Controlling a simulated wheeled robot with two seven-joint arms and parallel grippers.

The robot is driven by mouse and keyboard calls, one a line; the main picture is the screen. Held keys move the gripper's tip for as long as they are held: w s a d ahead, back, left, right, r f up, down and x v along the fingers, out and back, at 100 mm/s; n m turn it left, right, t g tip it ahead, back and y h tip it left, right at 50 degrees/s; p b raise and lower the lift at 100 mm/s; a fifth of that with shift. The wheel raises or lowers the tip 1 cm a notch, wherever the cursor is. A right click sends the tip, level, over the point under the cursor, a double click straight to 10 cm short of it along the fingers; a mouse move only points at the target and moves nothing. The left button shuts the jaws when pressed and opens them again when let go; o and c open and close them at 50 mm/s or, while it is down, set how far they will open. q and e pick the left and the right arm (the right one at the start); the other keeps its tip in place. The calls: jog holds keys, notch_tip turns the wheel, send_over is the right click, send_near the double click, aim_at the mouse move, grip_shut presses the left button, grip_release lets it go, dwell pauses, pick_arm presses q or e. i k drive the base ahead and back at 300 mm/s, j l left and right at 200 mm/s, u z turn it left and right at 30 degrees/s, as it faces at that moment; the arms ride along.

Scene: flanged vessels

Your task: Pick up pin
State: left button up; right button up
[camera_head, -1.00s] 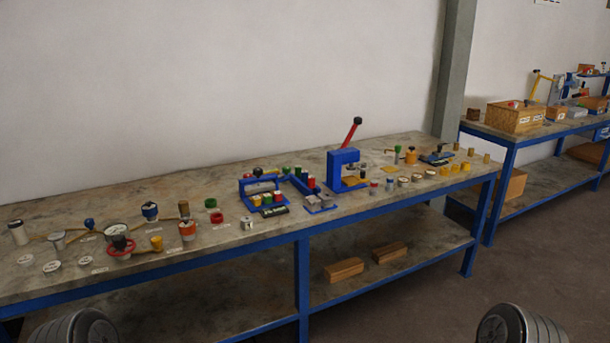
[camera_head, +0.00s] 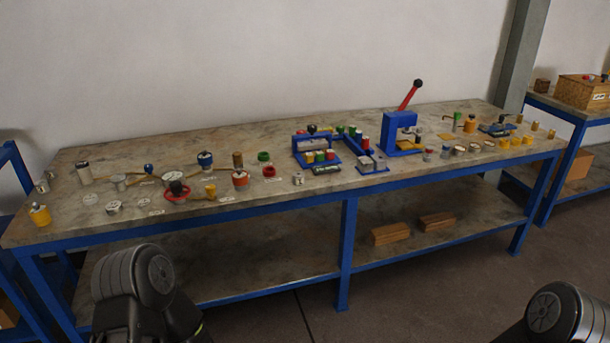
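I cannot single out a pin among the many small parts on the long workbench (camera_head: 225,143). Small cylinders there include a brown one (camera_head: 238,159), a yellow one (camera_head: 210,191) and several yellow ones near the right end (camera_head: 503,143). A blue press (camera_head: 401,132) with a red lever stands right of the middle. Parts of my two arms show low in the picture, at the left and at the right corner, in front of the bench. Neither gripper's fingers show.
A blue rack with coloured pieces (camera_head: 317,151) stands at mid-bench. Two wooden blocks (camera_head: 391,234) (camera_head: 437,221) lie on the lower shelf. A second bench with a wooden box (camera_head: 585,92) is at the right, and a blue frame (camera_head: 14,165) at the left. Open floor lies in front.

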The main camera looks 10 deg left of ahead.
aim_at(352, 128)
jog(key=u, duration=0.25)
jog(key=i+l+u, duration=0.45)
jog(key=u, duration=0.25)
jog(key=i+l+u, duration=0.3)
jog(key=l, duration=0.15)
jog(key=i+l, duration=0.15)
jog(key=l, duration=0.3)
jog(key=i+l+u, duration=0.1)
jog(key=l, duration=0.3)
jog(key=i+l, duration=0.15)
jog(key=l, duration=0.3)
jog(key=i+l+u, duration=0.1)
jog(key=l, duration=0.35)
